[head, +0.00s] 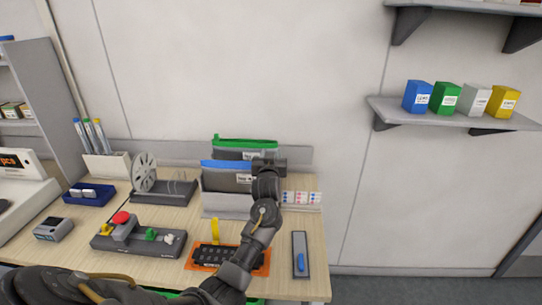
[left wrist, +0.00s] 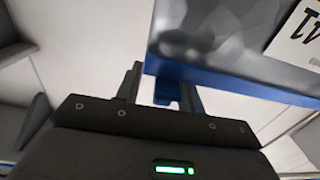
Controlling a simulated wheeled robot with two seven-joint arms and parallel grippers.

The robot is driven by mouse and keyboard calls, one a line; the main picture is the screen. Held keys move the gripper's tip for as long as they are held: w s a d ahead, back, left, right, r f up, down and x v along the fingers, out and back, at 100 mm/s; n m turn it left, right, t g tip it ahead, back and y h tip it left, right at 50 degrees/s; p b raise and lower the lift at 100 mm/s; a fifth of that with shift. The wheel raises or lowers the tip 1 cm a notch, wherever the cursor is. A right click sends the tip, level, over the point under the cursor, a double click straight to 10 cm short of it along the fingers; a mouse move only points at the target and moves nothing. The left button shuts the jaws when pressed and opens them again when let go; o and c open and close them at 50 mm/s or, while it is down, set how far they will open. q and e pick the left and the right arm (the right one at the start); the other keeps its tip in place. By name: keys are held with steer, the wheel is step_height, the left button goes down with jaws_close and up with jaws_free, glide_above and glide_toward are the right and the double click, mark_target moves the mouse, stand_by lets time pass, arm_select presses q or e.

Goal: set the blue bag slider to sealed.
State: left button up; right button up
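The blue bag (head: 225,182) is a dark grey pouch with a blue top strip, standing upright in a light holder at the back of the bench. In the left wrist view its blue edge (left wrist: 235,85) runs across the upper right, with a small blue tab (left wrist: 166,92), seemingly the slider, below the edge's left end. My left gripper (head: 266,162) is at the right end of the bag's top. In the left wrist view its fingers (left wrist: 160,92) are apart, with the blue tab between them, nearer the right finger. A gap shows on the left. My right gripper is not in view.
A green-topped bag (head: 245,142) stands just behind the blue bag. A reel stand (head: 146,172) is to the left. A control box with a red button (head: 122,218), an orange tray (head: 200,265) and a grey plate with a blue piece (head: 300,242) lie in front.

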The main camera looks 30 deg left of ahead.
arm_select(q)
steer(key=shift+s, duration=0.1)
steer(key=shift+s+d+f, duration=0.1)
steer(key=shift+s, duration=0.15)
steer(key=b+v, duration=0.2)
steer(key=v, duration=0.8)
